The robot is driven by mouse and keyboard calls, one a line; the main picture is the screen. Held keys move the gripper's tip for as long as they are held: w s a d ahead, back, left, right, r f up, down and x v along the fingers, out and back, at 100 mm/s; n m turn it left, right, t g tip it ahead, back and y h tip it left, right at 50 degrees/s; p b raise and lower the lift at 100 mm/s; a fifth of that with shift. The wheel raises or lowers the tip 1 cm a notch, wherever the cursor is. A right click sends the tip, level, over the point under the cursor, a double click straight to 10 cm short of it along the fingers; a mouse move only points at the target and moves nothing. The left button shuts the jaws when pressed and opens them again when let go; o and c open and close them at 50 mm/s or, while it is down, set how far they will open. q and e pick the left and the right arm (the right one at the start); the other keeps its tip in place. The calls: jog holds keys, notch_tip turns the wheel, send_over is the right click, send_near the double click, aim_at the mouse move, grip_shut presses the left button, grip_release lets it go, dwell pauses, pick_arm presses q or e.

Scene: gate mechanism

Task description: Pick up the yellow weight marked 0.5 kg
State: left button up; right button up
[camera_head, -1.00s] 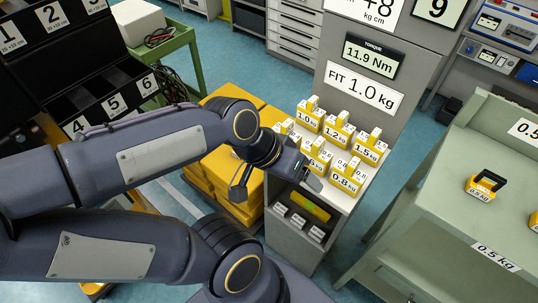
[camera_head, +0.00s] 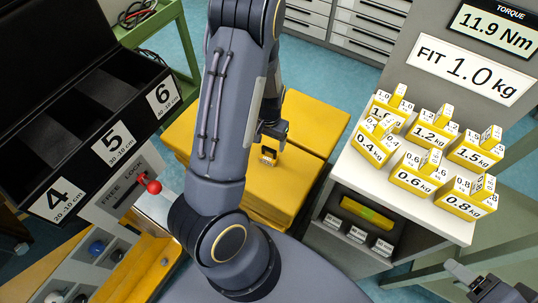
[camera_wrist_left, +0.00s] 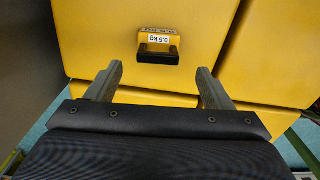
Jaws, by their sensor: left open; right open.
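The yellow weight marked 0.5 kg (camera_wrist_left: 158,42) sits on the yellow block stack in the left wrist view. Its label is upside down there, and its black handle faces my gripper. In the head view the small weight (camera_head: 269,156) shows near the top of the stack, just below my left gripper (camera_head: 273,133). My left gripper (camera_wrist_left: 159,85) is open and empty; the weight lies ahead of its fingertips, between their lines and not touched. My right gripper (camera_head: 492,290) is at the bottom right corner of the head view, open and far from the weight.
Several yellow weights marked 0.4 to 1.5 kg stand on a white-topped cabinet (camera_head: 345,205) to the right. A black numbered case (camera_head: 85,130) and a panel with a red-knobbed lever (camera_head: 154,187) are at left. The yellow block stack (camera_head: 215,130) has bare top around the weight.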

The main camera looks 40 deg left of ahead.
aim_at(269, 148)
pick_arm(q)
notch_tip(269, 148, down, 6)
jog(key=shift+d+r, duration=0.1)
jog(key=c, duration=1.4)
jog(key=shift+r, duration=0.1)
